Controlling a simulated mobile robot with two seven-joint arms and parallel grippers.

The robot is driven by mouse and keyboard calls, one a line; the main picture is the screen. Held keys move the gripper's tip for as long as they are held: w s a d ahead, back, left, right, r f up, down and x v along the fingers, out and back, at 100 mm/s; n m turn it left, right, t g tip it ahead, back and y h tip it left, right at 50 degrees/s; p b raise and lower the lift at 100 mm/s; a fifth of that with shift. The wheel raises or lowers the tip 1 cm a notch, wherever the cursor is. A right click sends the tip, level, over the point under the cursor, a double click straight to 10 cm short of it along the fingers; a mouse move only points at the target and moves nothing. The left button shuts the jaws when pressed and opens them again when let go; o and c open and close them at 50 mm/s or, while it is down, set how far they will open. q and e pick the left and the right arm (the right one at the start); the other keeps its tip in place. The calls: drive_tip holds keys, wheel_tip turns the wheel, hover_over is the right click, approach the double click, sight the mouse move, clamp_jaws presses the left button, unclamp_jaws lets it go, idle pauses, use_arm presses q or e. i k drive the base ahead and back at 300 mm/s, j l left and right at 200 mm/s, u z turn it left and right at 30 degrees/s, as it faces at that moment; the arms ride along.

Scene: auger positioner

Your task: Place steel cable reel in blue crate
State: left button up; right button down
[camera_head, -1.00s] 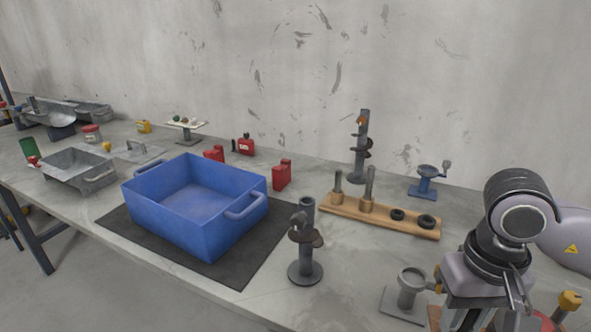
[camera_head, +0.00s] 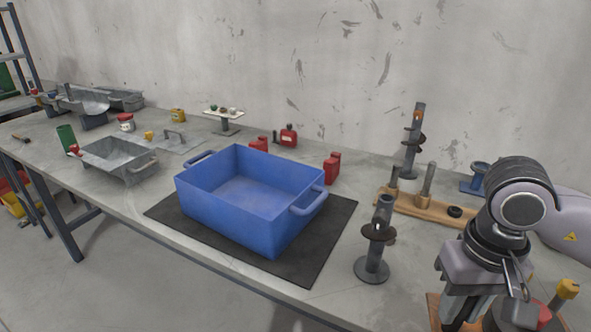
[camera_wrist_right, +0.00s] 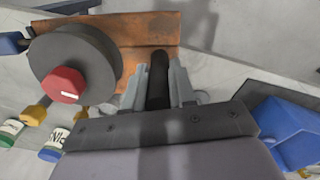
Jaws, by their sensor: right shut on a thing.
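The blue crate (camera_head: 225,210) stands open and empty on a dark mat, left of my right gripper. My right gripper (camera_head: 470,312) is low at the right of the head view, pointing down. In the right wrist view its pale fingers (camera_wrist_right: 158,85) are closed on a dark cylindrical piece (camera_wrist_right: 158,75). Its other end is hidden, so I cannot tell for sure that this is the steel cable reel. A grey round disc with a red cap (camera_wrist_right: 72,75) lies beside the fingers, over a rusty plate (camera_wrist_right: 150,25). My left gripper is out of view.
A grey auger stand (camera_head: 374,255) stands between the crate and my right arm. A wooden rack (camera_head: 425,208) with posts and a taller auger (camera_head: 413,145) are behind. Red cans (camera_head: 331,168) stand behind the crate, and a metal tray (camera_head: 115,160) lies to its left.

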sight(254, 212)
drive_tip(key=j, duration=0.45)
drive_tip(key=i+j+u, duration=0.1)
drive_tip(key=j, duration=0.35)
drive_tip(key=i+j, duration=0.1)
drive_tip(key=j, duration=0.3)
drive_tip(key=i+j+u, duration=0.1)
drive_tip(key=j, duration=0.35)
